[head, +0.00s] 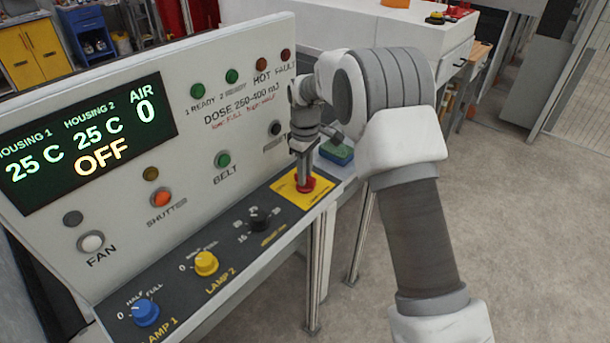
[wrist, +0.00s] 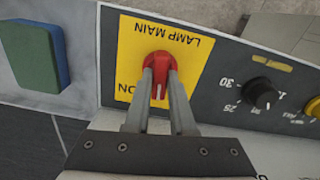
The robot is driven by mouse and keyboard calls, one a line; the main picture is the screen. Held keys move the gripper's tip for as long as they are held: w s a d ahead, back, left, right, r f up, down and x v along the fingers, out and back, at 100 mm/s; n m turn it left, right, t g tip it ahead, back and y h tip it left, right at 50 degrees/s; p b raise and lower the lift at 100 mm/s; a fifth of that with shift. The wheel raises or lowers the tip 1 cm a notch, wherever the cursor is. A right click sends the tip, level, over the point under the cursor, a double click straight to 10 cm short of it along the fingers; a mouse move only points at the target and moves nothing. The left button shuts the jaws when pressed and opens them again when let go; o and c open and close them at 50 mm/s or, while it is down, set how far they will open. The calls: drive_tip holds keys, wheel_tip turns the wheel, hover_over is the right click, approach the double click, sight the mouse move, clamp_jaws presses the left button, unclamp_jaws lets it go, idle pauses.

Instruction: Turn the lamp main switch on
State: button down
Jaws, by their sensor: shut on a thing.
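The lamp main switch is a red rotary knob (head: 306,185) on a yellow plate (head: 287,188), at the right end of the dark sloping panel. In the wrist view the red knob (wrist: 158,66) stands between my fingers, and the yellow plate (wrist: 190,52) reads LAMP MAIN upside down. A white mark on the knob points down in that view, towards my gripper's palm. Lettering, seemingly ON, shows left of the left finger. My gripper (wrist: 160,85) is shut on the knob, one finger on each side. In the head view my gripper (head: 303,172) reaches down to it.
The display (head: 90,140) shows OFF and 25 C for both housings. A black knob (head: 259,218), a yellow knob (head: 206,263) and a blue knob (head: 145,313) lie left along the panel. A green-and-blue block (head: 337,152) lies just beyond the yellow plate. Open floor is at the right.

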drive_tip(key=m, duration=0.5)
drive_tip(key=shift+m+b, duration=0.3)
drive_tip(key=shift+b, duration=0.05)
drive_tip(key=m, duration=0.4)
drive_tip(key=shift+r+m, duration=0.1)
drive_tip(key=shift+m, duration=0.3)
drive_tip(key=shift+w, duration=0.1)
drive_tip(key=c, duration=0.8)
unclamp_jaws()
drive_tip(key=shift+o, duration=0.2)
wheel_tip(320, 180, up, 17)
drive_tip(key=shift+r, duration=0.15)
